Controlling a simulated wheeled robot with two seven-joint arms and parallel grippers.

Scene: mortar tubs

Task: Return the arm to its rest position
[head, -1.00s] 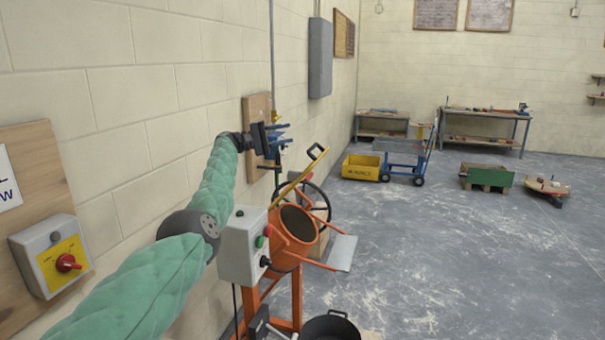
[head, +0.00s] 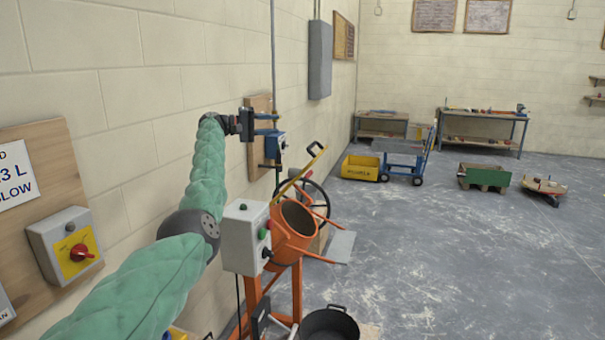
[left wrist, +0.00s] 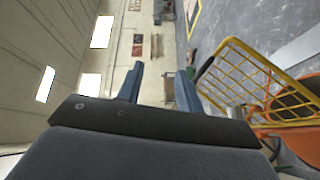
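My left arm, in a green sleeve, reaches in from the lower left in the head view. Its gripper (head: 266,124) is raised in front of the wooden board on the wall, above the orange mixer (head: 293,228). In the left wrist view its two blue fingers (left wrist: 159,88) stand apart with nothing between them. The mixer's yellow grid guard (left wrist: 238,82) shows to the right of the fingers there. My right gripper is in neither view.
A grey control box (head: 245,238) stands on the mixer's orange frame. A black tub (head: 329,323) is on the floor below. A switch box (head: 66,246) is on the left wall. A yellow crate (head: 361,168) and blue cart are farther back. The floor to the right is mostly clear.

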